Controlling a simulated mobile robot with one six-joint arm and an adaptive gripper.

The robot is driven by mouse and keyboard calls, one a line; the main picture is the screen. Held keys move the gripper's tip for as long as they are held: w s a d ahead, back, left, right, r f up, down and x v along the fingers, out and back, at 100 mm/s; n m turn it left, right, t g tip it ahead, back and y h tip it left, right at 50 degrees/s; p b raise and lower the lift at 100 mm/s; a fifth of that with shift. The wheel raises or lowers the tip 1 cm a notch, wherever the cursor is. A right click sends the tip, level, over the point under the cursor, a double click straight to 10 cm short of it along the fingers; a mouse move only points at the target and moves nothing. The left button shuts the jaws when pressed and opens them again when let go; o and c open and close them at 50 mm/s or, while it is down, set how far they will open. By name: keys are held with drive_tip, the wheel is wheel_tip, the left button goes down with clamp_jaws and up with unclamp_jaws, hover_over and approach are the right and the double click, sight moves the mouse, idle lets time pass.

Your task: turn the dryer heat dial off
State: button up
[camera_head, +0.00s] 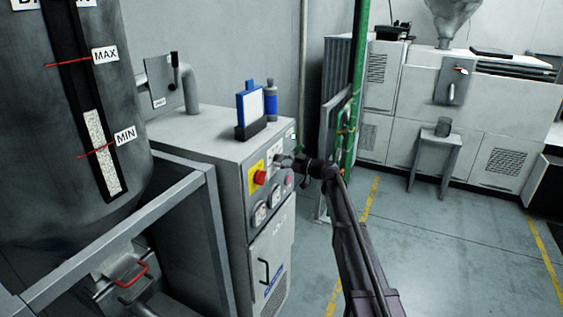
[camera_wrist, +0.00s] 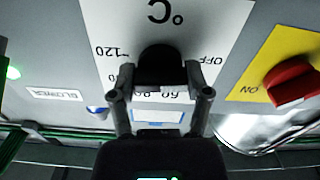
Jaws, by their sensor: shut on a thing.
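The heat dial (camera_wrist: 160,66) is a black knob on a white plate (camera_wrist: 112,22) marked °C, 60, 80, 120 and OFF, seen upside down in the wrist view. My gripper (camera_wrist: 160,82) has one finger on each side of the dial and is shut on it. Which mark the dial points at cannot be made out. In the head view my gripper (camera_head: 287,161) reaches the upper front panel of the grey dryer cabinet (camera_head: 195,135), and it hides the dial there.
A red rotary switch (camera_wrist: 292,84) on a yellow plate sits close beside the dial; it also shows in the head view (camera_head: 260,177). A green post (camera_head: 355,80) stands behind my arm.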

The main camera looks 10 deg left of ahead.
idle(0.3)
drive_tip(key=o, duration=1.2)
drive_tip(key=shift+c, duration=0.2)
drive_tip(key=v, duration=1.2)
